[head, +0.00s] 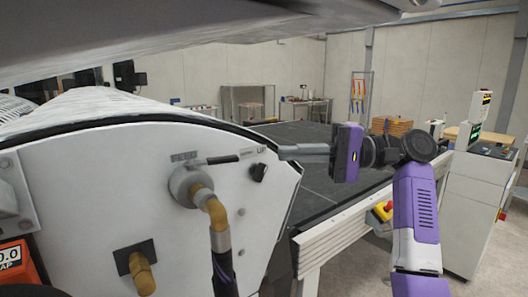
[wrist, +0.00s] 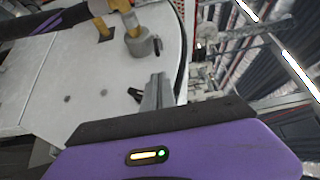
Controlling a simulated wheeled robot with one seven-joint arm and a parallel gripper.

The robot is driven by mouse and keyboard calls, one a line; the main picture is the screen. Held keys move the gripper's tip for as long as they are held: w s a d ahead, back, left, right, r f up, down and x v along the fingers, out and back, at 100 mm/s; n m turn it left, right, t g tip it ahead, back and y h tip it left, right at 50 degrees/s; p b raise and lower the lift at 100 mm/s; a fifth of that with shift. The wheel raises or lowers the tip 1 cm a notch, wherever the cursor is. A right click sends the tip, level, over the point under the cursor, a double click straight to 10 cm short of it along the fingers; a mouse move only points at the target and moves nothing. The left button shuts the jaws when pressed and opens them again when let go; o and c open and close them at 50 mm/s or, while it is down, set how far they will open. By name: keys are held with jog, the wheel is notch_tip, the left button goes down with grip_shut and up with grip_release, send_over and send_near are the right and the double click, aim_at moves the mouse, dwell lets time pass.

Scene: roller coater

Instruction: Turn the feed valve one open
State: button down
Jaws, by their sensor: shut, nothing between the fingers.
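The feed valve (head: 190,183) is a grey round body on the white end panel, with a brass elbow and hose running down from it. Its dark lever (head: 222,159) points right, roughly level. In the wrist view the valve body (wrist: 143,44) shows beyond my fingers. My gripper (head: 284,152) is shut and empty, its fingers pointing left toward the lever. A gap shows between the fingertips and the lever's end in the head view. The fingers (wrist: 158,80) also show together in the wrist view.
A black knob (head: 258,172) below an "UP" label sits on the panel just below my fingertips. A second brass fitting (head: 142,272) is lower left. A dark table (head: 315,185) with a pale rail lies to the right, and an emergency stop (head: 382,211) is on its side.

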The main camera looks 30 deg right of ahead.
aim_at(223, 160)
jog(key=p+x, duration=0.2)
jog(key=x, duration=0.6)
jog(key=shift+w+a, duration=0.2)
jog(key=shift+a, duration=0.15)
